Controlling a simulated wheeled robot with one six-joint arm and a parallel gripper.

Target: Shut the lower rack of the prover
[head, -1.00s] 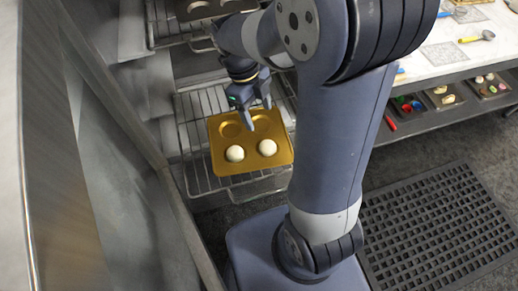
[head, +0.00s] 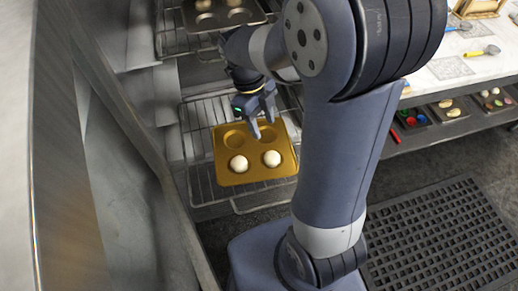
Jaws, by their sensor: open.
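The lower rack (head: 201,187) of the prover is a wire rack that sticks out of the steel cabinet (head: 100,130). A gold tray (head: 235,179) with round hollows lies on it. Two white dough balls sit in the tray's front hollows, a left one (head: 238,164) and a right one (head: 272,158). My gripper (head: 263,134) is open and empty, pointing down over the back part of the tray. I cannot tell whether its fingertips touch the tray. My arm hides part of the rack's right side.
An upper rack (head: 168,45) holds a dark tray (head: 222,17) above and behind. A white worktop (head: 440,78) with a shelf of small trays stands at the right. A black rubber mat (head: 440,235) lies on the floor at the right. The steel panel runs close along the left.

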